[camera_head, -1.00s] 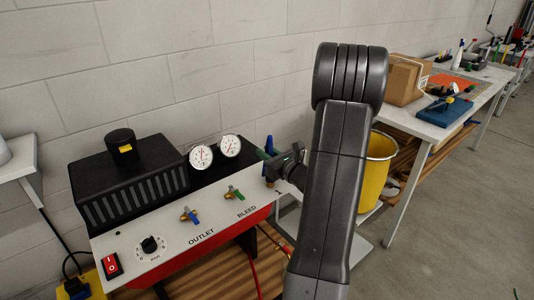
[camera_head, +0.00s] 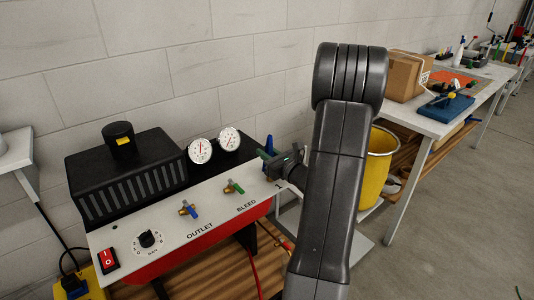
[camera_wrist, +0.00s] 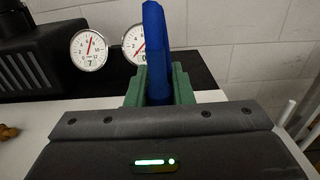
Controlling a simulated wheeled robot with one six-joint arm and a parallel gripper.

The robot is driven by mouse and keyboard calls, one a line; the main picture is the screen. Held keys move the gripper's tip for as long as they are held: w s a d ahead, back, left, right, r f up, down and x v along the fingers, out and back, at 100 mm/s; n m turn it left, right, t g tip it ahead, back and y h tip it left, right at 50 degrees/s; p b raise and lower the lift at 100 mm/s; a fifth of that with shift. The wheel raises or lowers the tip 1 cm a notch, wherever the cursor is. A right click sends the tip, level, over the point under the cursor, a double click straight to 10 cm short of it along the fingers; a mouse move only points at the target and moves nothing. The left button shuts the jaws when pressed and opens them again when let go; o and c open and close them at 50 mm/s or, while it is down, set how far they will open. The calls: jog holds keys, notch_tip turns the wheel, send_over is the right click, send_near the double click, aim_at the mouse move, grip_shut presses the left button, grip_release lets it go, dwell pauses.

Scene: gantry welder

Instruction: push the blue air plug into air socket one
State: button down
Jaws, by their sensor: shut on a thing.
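My gripper (camera_head: 268,160) is shut on the blue air plug (camera_wrist: 153,40), which stands roughly upright between the green fingers (camera_wrist: 134,88) in the wrist view. In the head view the blue plug (camera_head: 268,145) shows just above the fingers. They are over the right end of the white panel (camera_head: 215,208), by the printed label "1". The plug's lower end and air socket one are hidden behind my gripper, so I cannot tell whether the plug is in the socket.
Two gauges (camera_head: 200,150) stand close left of my gripper. A blue-handled valve (camera_head: 188,209) and a green-handled valve (camera_head: 233,187) stick up from the panel. A black ribbed housing (camera_head: 125,180) is behind. A yellow bucket (camera_head: 380,165) stands to the right, past my arm.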

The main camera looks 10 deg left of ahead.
jog(key=shift+f, duration=0.35)
jog(key=c, duration=1.2)
grip_release()
jog(key=shift+r, duration=0.1)
jog(key=shift+s+d, duration=0.1)
jog(key=b+v, duration=0.1)
jog(key=v, duration=1.2)
jog(key=shift+s+d+b, duration=0.2)
jog(key=shift+b, duration=0.1)
